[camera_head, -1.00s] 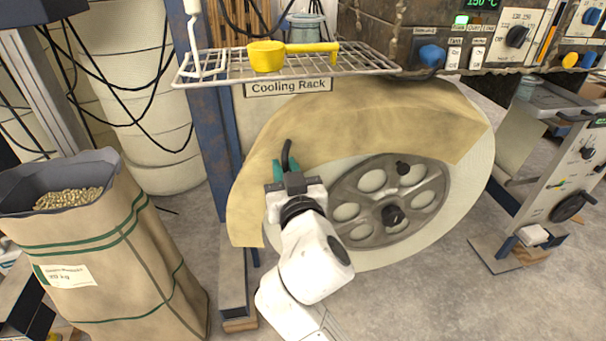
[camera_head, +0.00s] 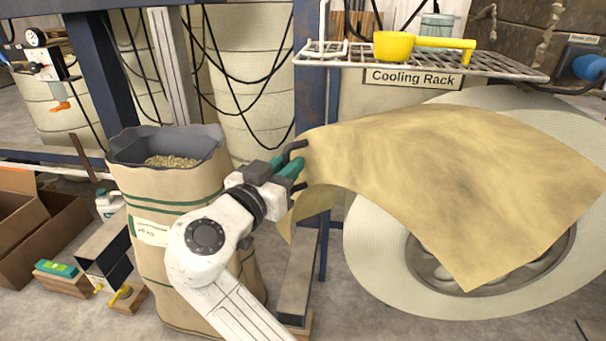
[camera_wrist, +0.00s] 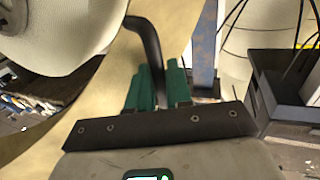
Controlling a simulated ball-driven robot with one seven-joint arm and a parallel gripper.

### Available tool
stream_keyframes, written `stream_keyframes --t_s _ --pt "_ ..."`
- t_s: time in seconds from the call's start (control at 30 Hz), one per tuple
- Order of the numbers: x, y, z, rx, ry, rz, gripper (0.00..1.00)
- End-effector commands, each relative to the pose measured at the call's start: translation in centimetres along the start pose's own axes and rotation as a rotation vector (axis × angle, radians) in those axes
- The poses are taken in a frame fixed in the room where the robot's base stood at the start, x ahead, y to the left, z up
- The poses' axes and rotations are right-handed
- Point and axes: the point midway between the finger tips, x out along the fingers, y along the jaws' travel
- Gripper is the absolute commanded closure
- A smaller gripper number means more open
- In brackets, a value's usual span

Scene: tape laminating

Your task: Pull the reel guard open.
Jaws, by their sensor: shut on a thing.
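The reel guard (camera_head: 440,165) is a tan curved sheet in front of the large pale reel (camera_head: 385,270). It covers the upper part of the reel and most of its grey hub (camera_head: 440,277). My gripper (camera_head: 291,168) is at the guard's left end, with its green fingers shut on the black handle (camera_head: 298,147). In the wrist view the handle (camera_wrist: 148,45) runs between the green fingers (camera_wrist: 158,88), with the tan guard (camera_wrist: 120,75) behind it. The far end of the grip is partly hidden by the fingers.
A wire cooling rack (camera_head: 330,57) holding a yellow scoop (camera_head: 393,47) juts out above the guard. A paper sack of pellets (camera_head: 150,205) stands close behind my arm. A blue post (camera_head: 310,95) stands beside the guard's left end. Cardboard boxes (camera_head: 50,235) lie at far left.

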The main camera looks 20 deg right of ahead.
Motion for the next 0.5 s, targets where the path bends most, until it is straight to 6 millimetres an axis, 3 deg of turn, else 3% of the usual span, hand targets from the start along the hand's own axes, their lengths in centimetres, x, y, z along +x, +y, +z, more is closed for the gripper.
stream_keyframes --t_s 0.5 --pt "0.27 -0.54 0.09 -0.002 -0.004 0.003 1.00"
